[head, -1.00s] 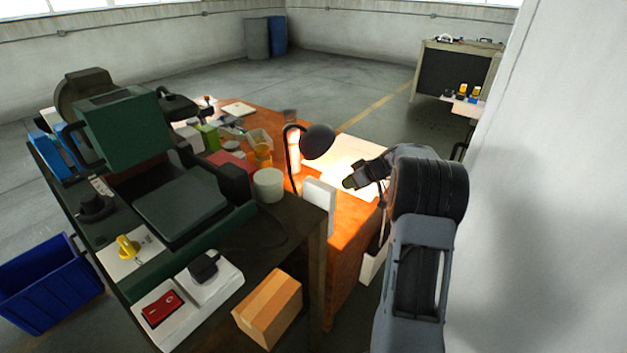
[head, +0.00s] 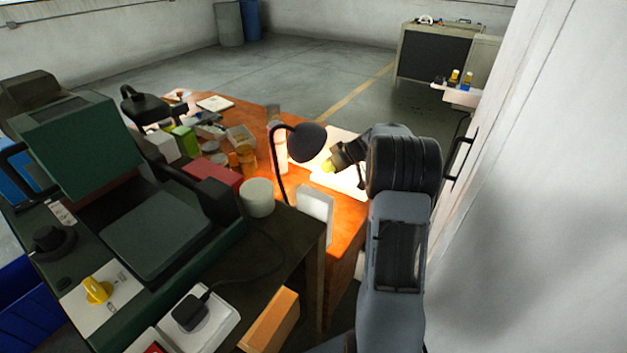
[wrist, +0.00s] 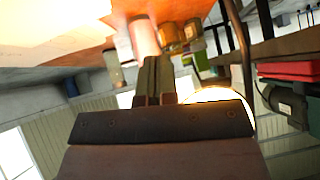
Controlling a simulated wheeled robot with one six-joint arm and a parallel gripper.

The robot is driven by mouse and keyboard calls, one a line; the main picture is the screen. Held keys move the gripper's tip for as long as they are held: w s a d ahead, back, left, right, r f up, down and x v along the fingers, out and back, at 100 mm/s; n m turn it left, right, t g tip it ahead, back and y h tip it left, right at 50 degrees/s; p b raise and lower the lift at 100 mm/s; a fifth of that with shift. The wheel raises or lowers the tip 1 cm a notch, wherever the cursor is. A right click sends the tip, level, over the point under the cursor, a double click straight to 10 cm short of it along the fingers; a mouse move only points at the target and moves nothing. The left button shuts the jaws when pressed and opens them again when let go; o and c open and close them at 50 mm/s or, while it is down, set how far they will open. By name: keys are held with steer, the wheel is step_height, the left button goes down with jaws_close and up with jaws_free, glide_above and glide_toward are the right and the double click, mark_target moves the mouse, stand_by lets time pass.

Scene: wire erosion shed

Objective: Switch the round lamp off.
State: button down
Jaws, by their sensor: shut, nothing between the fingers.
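The round lamp (head: 307,141) has a black domed shade on a thin curved neck (head: 275,160). It is lit and throws bright light on the orange bench top. In the wrist view its glowing shade opening (wrist: 232,97) shows partly behind my gripper. My gripper (head: 328,166) is just right of and below the shade in the head view, shut and empty. In the wrist view its fingers (wrist: 155,72) are together, pointing toward a pale cylinder (wrist: 145,38). I cannot tell whether they touch anything. A black plug (head: 190,312) with a dark cord sits in a white socket box (head: 222,322).
A green machine (head: 85,140) with a yellow knob (head: 97,290) fills the left. A second black lamp (head: 147,107) stands behind it. A white upright panel (head: 315,207), a pale tub (head: 257,197) and amber jars (head: 246,157) are near the lamp. A wall rises at right.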

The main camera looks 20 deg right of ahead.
steer(key=p+x, duration=0.1)
steer(key=x, duration=0.9)
steer(key=shift+s+p, duration=0.15)
steer(key=shift+p, duration=0.15)
step_height(320, 180, down, 2)
steer(key=shift+s+a+f, duration=0.1)
steer(key=shift+s+a, duration=0.05)
steer(key=shift+f, duration=0.85)
